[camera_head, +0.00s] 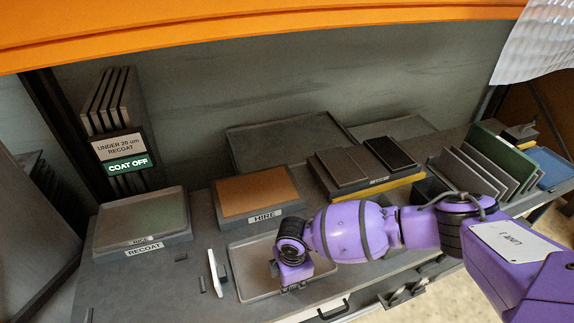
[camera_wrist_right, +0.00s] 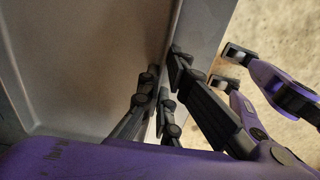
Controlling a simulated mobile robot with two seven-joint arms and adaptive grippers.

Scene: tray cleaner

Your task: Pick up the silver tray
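The silver tray (camera_head: 246,256) is a shallow, light grey metal tray with a raised rim. It lies flat at the front of the bench, with its right part hidden behind my right gripper (camera_head: 293,283). In the right wrist view, a pale tray surface (camera_wrist_right: 95,60) fills the left side. Dark fingers of the right gripper (camera_wrist_right: 163,68) are on both sides of its rim, close to it. I cannot tell whether they press on it.
A RECOAT tray (camera_head: 140,218) and a HIRE stand (camera_head: 256,192) are behind. A white upright piece (camera_head: 214,272) stands just left of the silver tray. Upright plates (camera_head: 480,165) stand at right.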

